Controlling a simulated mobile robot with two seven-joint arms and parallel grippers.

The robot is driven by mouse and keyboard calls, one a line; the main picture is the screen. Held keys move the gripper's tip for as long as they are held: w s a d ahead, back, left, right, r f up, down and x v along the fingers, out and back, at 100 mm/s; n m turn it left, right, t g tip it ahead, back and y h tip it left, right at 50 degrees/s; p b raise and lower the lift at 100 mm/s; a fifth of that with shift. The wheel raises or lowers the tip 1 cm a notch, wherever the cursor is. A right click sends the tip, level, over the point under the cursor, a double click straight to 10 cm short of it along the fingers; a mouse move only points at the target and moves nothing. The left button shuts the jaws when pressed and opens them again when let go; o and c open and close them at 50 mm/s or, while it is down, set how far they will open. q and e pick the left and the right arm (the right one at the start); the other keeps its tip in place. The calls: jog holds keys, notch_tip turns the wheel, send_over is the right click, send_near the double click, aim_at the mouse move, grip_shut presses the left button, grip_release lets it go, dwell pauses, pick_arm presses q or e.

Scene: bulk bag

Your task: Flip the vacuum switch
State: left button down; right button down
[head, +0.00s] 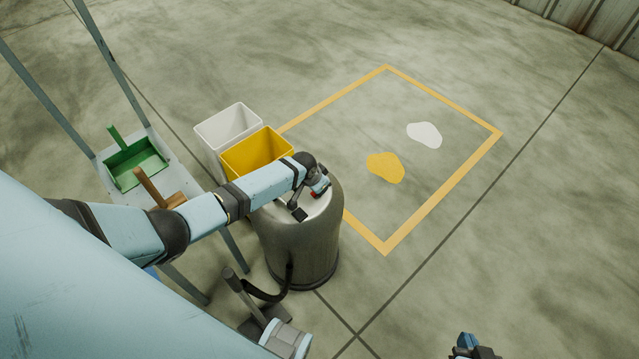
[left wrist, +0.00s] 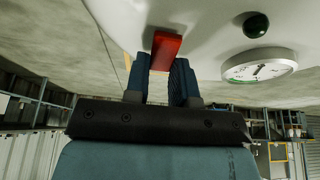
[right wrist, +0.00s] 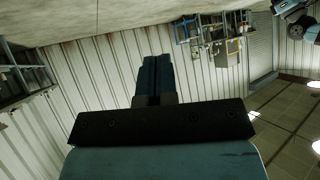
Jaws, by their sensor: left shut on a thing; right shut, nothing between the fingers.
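The vacuum (head: 298,250) is a grey metal drum with a pale domed top, standing on the floor. Its red switch (head: 316,193) shows as a small patch on top, beside my left gripper (head: 320,183). In the left wrist view the red switch (left wrist: 166,48) sits on the pale vacuum top, between the fingertips of my left gripper (left wrist: 158,68), which is shut on it. A dark green round lamp or knob (left wrist: 256,25) and a white dial gauge (left wrist: 260,67) are to its right. My right gripper (right wrist: 155,78) is shut and empty, away from the vacuum; the head view shows it at the bottom right (head: 470,346).
A yellow bin (head: 256,158) and a white bin (head: 215,140) stand behind the vacuum. A rack at left holds a green dustpan (head: 135,165) and a wooden-handled brush (head: 152,187). Yellow floor tape (head: 440,210) surrounds yellow and white spills.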

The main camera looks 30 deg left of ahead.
pick_arm(q)
jog(key=c, duration=1.1)
grip_release()
jog(key=shift+c, duration=0.2)
jog(key=shift+o, duration=0.9)
jog(key=shift+s+r, duration=0.1)
jog(key=shift+r, duration=0.2)
jog(key=p+v, duration=0.3)
jog(key=v, duration=1)
jog(key=shift+r, duration=0.1)
